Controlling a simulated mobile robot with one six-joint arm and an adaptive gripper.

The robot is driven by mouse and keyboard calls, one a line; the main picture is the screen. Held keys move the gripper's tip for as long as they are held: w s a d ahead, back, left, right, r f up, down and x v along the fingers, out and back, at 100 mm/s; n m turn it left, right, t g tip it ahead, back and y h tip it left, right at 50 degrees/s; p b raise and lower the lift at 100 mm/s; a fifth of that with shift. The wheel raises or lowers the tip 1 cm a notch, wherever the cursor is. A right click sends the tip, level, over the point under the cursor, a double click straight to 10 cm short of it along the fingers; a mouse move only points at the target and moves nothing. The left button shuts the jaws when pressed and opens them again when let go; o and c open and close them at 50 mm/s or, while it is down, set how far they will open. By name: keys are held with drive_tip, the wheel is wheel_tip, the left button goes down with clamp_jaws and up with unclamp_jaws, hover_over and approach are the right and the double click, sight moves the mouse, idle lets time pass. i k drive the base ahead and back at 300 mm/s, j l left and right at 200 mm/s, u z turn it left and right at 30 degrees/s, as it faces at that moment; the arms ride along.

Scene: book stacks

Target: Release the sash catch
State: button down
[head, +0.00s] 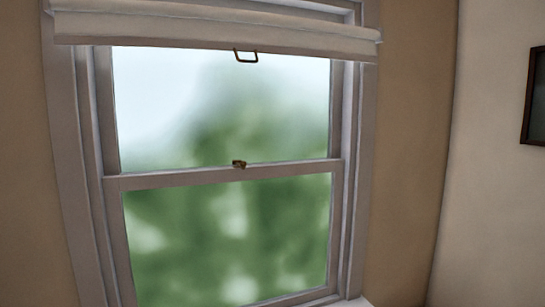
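The sash catch (239,164) is a small brass-coloured fitting at the middle of the meeting rail (170,179) of a white sash window. It is small in the head view, and I cannot tell which way its lever is turned. The lower sash (118,250) appears down, with its top rail level with the meeting line. My gripper is not in view.
A rolled white blind (200,30) hangs across the window top, with a brass loop pull (246,57) below it. A dark picture frame (536,96) hangs on the right wall. The space before the glass looks clear.

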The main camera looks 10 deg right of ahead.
sight(243, 164)
drive_tip(key=i+l, duration=0.3)
drive_tip(key=i, duration=0.2)
drive_tip(key=i+l, duration=0.3)
drive_tip(key=i, duration=0.15)
drive_tip(key=i+l, duration=0.3)
drive_tip(key=i, duration=0.2)
